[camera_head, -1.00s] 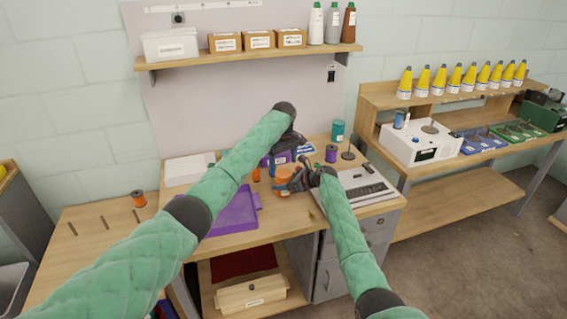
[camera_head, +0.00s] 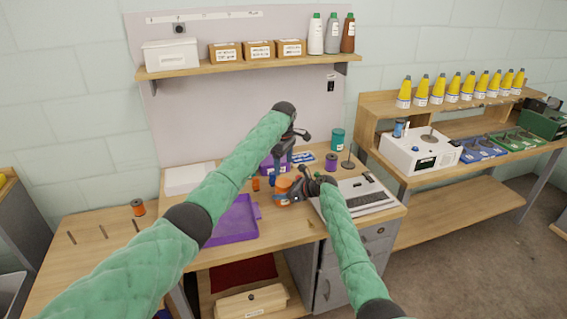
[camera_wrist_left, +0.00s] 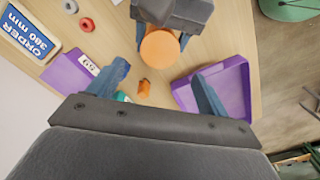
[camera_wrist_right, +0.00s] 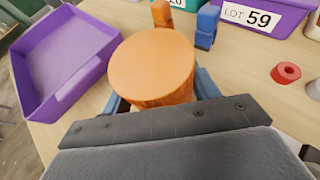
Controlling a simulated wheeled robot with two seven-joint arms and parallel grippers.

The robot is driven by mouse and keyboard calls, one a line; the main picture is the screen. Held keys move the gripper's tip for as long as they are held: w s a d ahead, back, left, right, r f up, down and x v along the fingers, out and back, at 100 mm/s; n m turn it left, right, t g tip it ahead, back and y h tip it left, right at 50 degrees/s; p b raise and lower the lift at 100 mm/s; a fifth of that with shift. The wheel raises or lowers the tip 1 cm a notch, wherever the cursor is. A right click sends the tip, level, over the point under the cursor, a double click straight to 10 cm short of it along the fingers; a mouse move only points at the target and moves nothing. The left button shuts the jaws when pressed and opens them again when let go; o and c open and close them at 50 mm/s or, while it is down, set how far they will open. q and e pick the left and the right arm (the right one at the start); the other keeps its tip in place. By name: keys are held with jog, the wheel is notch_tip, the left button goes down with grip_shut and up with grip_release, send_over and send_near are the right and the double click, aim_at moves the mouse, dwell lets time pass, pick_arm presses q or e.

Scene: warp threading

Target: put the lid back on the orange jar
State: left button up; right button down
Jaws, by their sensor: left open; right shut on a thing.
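The orange jar (camera_head: 281,187) stands at the front middle of the table, in the jaws of my right gripper (camera_head: 291,193). In the right wrist view it (camera_wrist_right: 155,68) shows a smooth, flat orange top over a textured side. I cannot tell whether that top is a separate lid. The jar's round top also shows in the left wrist view (camera_wrist_left: 160,47). My left gripper (camera_wrist_left: 158,88) is open and empty, pointing down above the table behind the jar. A small orange piece (camera_wrist_left: 144,88) shows between its fingers, below them.
A purple tray (camera_wrist_right: 62,60) lies left of the jar. A purple bin (camera_wrist_right: 262,16) labelled LOT 59 and a red ring (camera_wrist_right: 286,73) are behind it. A grey-white keyboard-like device (camera_head: 362,195) is to the right. A shelf (camera_head: 250,64) hangs above.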

aim_at(284, 182)
pick_arm(q)
jog(key=shift+f, duration=0.1)
jog(key=shift+f, duration=3.9)
jog(key=shift+c, duration=0.2)
jog(key=c, duration=1)
jog(key=shift+o, duration=0.2)
jog(key=m, duration=0.6)
jog(key=shift+m, duration=0.3)
jog(key=o, duration=1.1)
